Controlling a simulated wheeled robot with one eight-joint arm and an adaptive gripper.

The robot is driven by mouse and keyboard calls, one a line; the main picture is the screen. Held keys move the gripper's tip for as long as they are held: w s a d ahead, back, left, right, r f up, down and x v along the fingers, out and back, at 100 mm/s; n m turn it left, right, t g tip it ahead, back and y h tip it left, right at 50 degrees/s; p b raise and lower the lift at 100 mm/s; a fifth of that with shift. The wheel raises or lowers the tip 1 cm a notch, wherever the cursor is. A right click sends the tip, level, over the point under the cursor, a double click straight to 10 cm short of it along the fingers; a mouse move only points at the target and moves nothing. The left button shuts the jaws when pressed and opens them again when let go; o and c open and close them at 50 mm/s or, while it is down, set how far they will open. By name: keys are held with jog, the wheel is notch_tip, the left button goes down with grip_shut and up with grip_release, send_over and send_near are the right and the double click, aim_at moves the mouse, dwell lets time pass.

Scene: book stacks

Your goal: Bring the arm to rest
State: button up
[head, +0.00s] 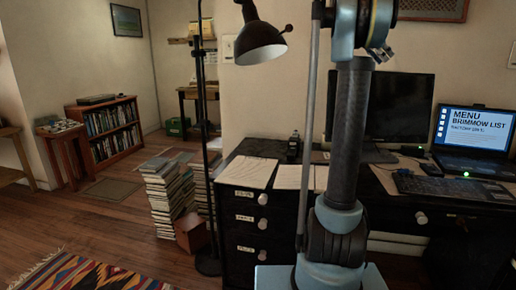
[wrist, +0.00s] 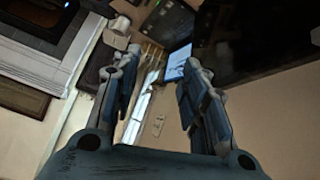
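In the wrist view my gripper (wrist: 160,100) shows from behind, its two dark blue fingers spread apart with a clear gap between them. Nothing is held between the fingers. Beyond the gap are a beige wall and a lit bluish screen, tilted in the picture. In the head view my arm stands upright right of the middle, in front of the desk. Its upper end runs out of the top of the picture, so the gripper is not seen there.
A black desk (head: 242,234) with drawers carries papers, a dark monitor (head: 398,105) and a laptop (head: 474,130) behind my arm. A black floor lamp (head: 260,43) stands left of it. Book stacks (head: 168,195) stand on the floor. A patterned rug (head: 85,274) lies at the lower left.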

jog(key=s+a+f+n+t+y, duration=0.1)
jog(key=s+a+f+n+y, duration=0.2)
jog(key=s+a+f+n, duration=0.3)
jog(key=s+a+f+n+t+y, duration=0.1)
jog(key=s+a+f+n+y, duration=0.2)
jog(key=s+a+f, duration=1.1)
jog(key=s+a+f+n+t+y, duration=0.2)
jog(key=s+a+f+n, duration=0.7)
jog(key=f, duration=2)
jog(key=s+a+y, duration=0.1)
jog(key=s+a, duration=0.1)
jog(key=s, duration=0.3)
jog(key=shift+s, duration=0.25)
jog(key=shift+w+f, duration=0.2)
jog(key=shift+w, duration=0.3)
